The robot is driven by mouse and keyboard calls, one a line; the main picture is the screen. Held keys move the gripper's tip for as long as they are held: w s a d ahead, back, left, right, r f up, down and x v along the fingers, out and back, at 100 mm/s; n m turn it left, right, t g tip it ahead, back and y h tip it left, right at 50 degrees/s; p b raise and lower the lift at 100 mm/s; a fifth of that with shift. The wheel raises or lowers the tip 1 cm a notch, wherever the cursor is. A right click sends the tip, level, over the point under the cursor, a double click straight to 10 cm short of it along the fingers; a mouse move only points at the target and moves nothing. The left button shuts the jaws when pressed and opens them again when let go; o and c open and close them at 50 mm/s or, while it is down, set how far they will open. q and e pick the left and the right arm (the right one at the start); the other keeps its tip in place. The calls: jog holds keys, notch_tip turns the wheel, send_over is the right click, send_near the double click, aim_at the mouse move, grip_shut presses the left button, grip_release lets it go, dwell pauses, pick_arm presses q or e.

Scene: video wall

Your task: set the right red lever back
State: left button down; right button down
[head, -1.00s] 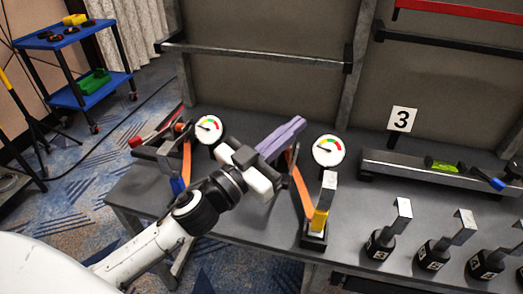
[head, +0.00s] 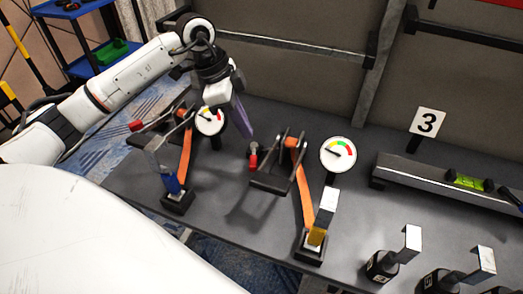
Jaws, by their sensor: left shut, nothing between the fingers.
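The right red lever (head: 253,160) belongs to a dark ratchet frame (head: 272,184) on the grey table. Its red grip shows at the frame's left side. An orange strap (head: 304,200) runs from the frame to a post with a yellow band (head: 316,237). A round gauge (head: 338,155) stands to its right. My left gripper (head: 247,132) is shut and empty, its purple fingers pointing down, above and behind the red grip and apart from it in the picture. My right gripper is out of view.
Several black weights (head: 382,266) stand front right.

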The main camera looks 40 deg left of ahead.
aim_at(254, 156)
pick_arm(q)
jog(key=x, duration=1)
jog(key=shift+s+d, duration=0.1)
jog(key=shift+d, duration=0.1)
